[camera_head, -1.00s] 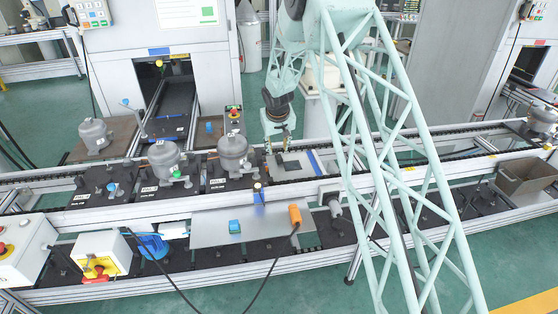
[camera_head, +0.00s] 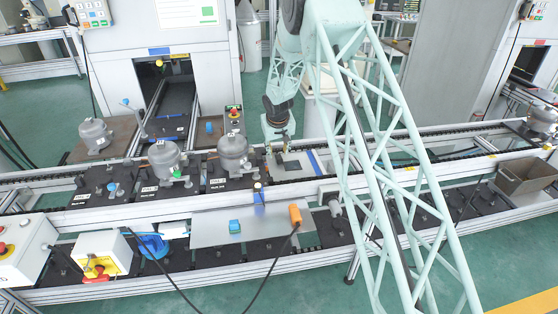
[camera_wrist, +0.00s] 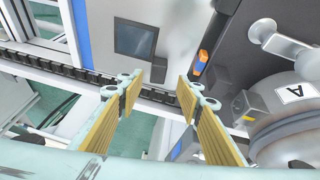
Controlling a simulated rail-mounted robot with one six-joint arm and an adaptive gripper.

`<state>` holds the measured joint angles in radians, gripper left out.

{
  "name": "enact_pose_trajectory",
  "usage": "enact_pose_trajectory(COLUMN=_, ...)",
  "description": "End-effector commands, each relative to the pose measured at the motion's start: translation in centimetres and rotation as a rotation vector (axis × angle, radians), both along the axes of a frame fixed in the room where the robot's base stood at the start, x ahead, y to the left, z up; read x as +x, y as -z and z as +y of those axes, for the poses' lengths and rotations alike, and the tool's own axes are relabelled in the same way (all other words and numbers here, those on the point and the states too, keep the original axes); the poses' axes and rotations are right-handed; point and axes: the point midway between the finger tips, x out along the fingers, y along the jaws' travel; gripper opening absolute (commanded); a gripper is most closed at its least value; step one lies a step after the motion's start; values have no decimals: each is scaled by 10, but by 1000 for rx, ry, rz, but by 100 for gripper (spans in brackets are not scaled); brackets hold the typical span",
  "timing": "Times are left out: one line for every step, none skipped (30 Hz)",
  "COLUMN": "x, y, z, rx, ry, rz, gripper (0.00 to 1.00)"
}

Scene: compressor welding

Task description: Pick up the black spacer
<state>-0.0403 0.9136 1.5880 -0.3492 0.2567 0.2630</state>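The black spacer (camera_wrist: 135,40) shows in the wrist view as a dark flat square on a light grey plate (camera_wrist: 170,30). In the head view the spacer (camera_head: 291,166) is a small dark patch on the conveyor, partly hidden by my gripper. My gripper (camera_head: 278,152) is low over the conveyor beside the spacer. In the wrist view my gripper (camera_wrist: 159,80) has its two yellow-padded fingers spread with nothing between them. The spacer lies beyond the fingertips, nearer the left one.
A grey compressor (camera_head: 234,152) stands on a black pallet just left of my gripper. It shows close at the right in the wrist view (camera_wrist: 290,130). A blue strip (camera_head: 313,161) borders the plate. A second compressor (camera_head: 164,158) stands further left.

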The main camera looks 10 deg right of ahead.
Motion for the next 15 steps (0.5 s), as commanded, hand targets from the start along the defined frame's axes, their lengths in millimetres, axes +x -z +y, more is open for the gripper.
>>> enact_pose_trajectory(x=1, y=2, z=-1, rx=0, ry=0, rz=1, gripper=33)
enact_pose_trajectory(x=1, y=4, z=-1, rx=0, ry=0, rz=0, gripper=33)
enact_pose_trajectory(x=2, y=6, z=-2, rx=0, ry=0, rz=0, gripper=33)
enact_pose_trajectory(x=3, y=7, z=-2, rx=0, ry=0, rz=0, gripper=33)
enact_pose_trajectory(x=4, y=9, z=-3, rx=0, ry=0, rz=0, gripper=33)
enact_pose_trajectory(x=5, y=12, z=-3, rx=0, ry=0, rz=0, gripper=33)
enact_pose_trajectory(x=6, y=15, z=-4, rx=0, ry=1, rz=0, gripper=33)
enact_pose_trajectory(x=7, y=17, z=-4, rx=0, ry=1, rz=1, gripper=33)
enact_pose_trajectory(x=8, y=21, z=-5, rx=0, ry=1, rz=1, gripper=33)
enact_pose_trajectory(x=9, y=23, z=-6, rx=0, ry=1, rz=1, gripper=33)
enact_pose_trajectory(x=9, y=25, z=-6, rx=0, ry=1, rz=1, gripper=33)
enact_pose_trajectory(x=11, y=28, z=-7, rx=0, ry=0, rz=1, gripper=33)
enact_pose_trajectory(x=12, y=31, z=-7, rx=0, ry=0, rz=1, gripper=33)
enact_pose_trajectory(x=13, y=33, z=-7, rx=0, ry=0, rz=1, gripper=33)
enact_pose_trajectory(x=14, y=36, z=-7, rx=0, ry=0, rz=1, gripper=33)
